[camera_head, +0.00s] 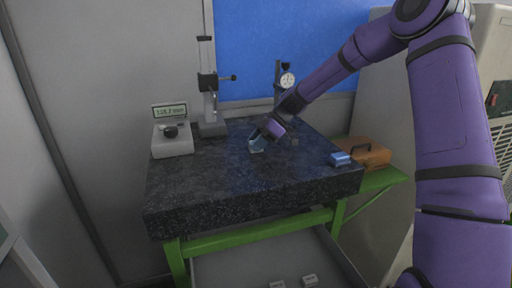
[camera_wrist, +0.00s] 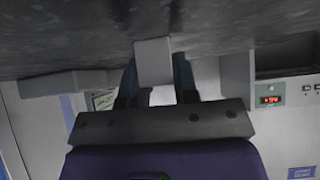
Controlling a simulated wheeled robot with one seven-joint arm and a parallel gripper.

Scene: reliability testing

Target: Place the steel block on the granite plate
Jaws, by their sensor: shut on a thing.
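The dark speckled granite plate (camera_head: 215,190) lies on a green stand in the middle of the head view. It fills the top of the wrist view (camera_wrist: 70,30). My gripper (camera_head: 259,141) is low over the middle of the plate, tilted down to the left. In the wrist view my gripper (camera_wrist: 157,80) is shut on a plain grey steel block (camera_wrist: 153,60), with a dark finger on each side of it. The block also shows in the head view as a small pale shape (camera_head: 256,147). It is at or very near the plate's surface; I cannot tell whether it touches.
A readout box (camera_head: 172,145) and a height gauge (camera_head: 211,115) stand on the plate's left and back. A dial indicator stand (camera_head: 287,79) is behind my gripper. The plate's front is clear.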

